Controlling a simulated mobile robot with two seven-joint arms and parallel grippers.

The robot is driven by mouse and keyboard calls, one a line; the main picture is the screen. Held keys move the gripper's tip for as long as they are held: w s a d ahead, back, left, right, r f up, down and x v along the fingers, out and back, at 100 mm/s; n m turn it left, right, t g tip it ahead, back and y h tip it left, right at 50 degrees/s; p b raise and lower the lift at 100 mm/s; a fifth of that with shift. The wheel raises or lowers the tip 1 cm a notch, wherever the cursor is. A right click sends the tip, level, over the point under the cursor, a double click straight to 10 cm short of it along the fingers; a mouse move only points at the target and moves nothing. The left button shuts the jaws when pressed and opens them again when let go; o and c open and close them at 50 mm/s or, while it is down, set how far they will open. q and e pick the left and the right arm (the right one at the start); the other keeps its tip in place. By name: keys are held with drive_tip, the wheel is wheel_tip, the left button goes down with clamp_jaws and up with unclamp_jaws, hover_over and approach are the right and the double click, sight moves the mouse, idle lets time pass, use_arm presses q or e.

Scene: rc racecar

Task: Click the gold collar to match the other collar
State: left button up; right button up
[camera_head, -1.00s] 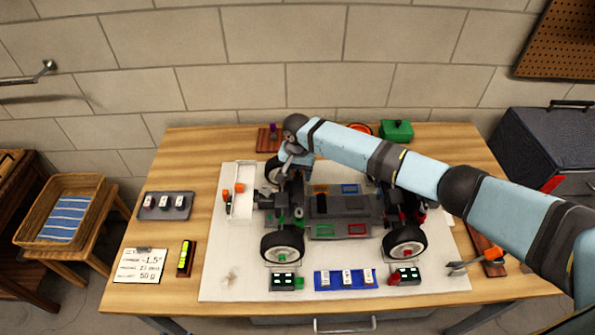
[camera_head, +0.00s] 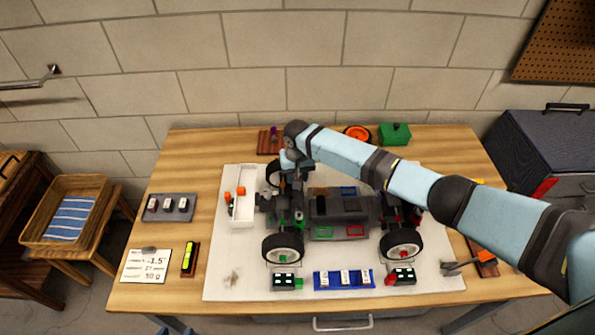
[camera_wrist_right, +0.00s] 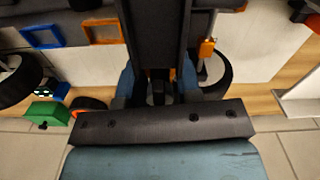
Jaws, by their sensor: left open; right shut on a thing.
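The RC car chassis (camera_head: 338,206) sits on a white mat with its wheels on. My right arm comes in from the right, and its gripper (camera_head: 292,178) is down at the car's left-end suspension. In the right wrist view its blue fingers (camera_wrist_right: 158,86) are shut around a dark part, largely hidden by the gripper. A small orange-gold piece (camera_wrist_right: 206,47) shows beside them, near a wheel; I cannot tell whether it is the gold collar. Neither collar is clear in the head view.
A white tray (camera_head: 243,217) stands left of the car. A grey switch box (camera_head: 168,208), a note card (camera_head: 146,266) and a yellow level (camera_head: 188,258) lie farther left. A blue block (camera_head: 343,280) lies in front. A green box (camera_head: 394,134) stands behind.

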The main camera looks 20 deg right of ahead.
drive_tip(key=o, duration=0.9)
wheel_tip(320, 180, up, 14)
drive_tip(key=shift+f+b, duration=0.1)
drive_tip(key=shift+b, duration=0.2)
